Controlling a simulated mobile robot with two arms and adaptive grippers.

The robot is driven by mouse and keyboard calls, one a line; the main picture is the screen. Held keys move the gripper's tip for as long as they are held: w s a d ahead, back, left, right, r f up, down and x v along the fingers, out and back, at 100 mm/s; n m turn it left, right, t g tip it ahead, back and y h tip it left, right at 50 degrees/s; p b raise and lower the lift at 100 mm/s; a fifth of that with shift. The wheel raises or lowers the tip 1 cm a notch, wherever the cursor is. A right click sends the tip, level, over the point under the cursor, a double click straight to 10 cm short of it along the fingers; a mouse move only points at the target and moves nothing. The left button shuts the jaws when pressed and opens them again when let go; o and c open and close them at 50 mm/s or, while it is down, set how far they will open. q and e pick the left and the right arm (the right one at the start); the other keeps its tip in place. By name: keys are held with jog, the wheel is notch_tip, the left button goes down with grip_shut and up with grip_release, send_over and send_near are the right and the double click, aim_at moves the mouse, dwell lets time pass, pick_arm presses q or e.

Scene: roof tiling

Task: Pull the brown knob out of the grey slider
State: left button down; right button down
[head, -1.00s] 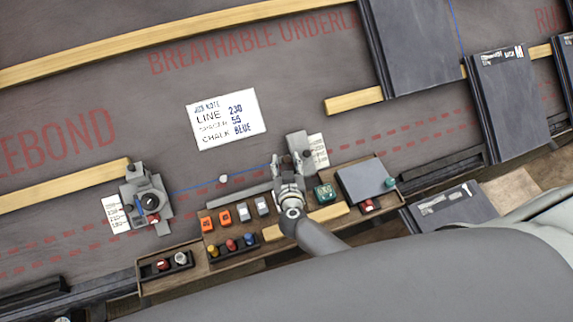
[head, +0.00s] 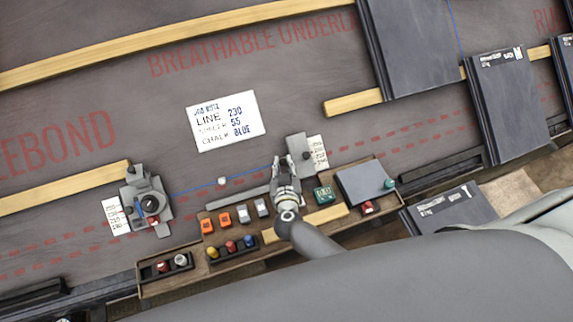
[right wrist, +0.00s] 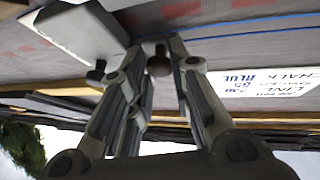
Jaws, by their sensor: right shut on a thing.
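My right gripper (head: 284,160) is beside the left edge of the grey slider (head: 297,146), by the white scale card. In the right wrist view the brown knob (right wrist: 158,64) is between the fingertips (right wrist: 157,54), and the gripper is shut on it. The grey slider shows at the upper left of that view (right wrist: 82,32), with a small dark knob (right wrist: 95,73) on it. The brown knob looks apart from the slider's visible body; its inner end is hidden. In the head view the gripper covers the brown knob. My left gripper is not in view.
A wooden tray (head: 335,226) below the gripper holds orange and grey blocks, a green device and a grey plate. A second grey fixture (head: 147,200) stands at the left, with a blue line running from it. A note card (head: 227,121) lies on the underlay.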

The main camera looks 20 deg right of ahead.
jog(key=a, duration=0.4)
jog(key=shift+d, duration=0.1)
jog(key=c, duration=1.3)
grip_release()
jog(key=shift+o, duration=0.2)
jog(key=shift+s, duration=0.1)
jog(key=v, duration=1.2)
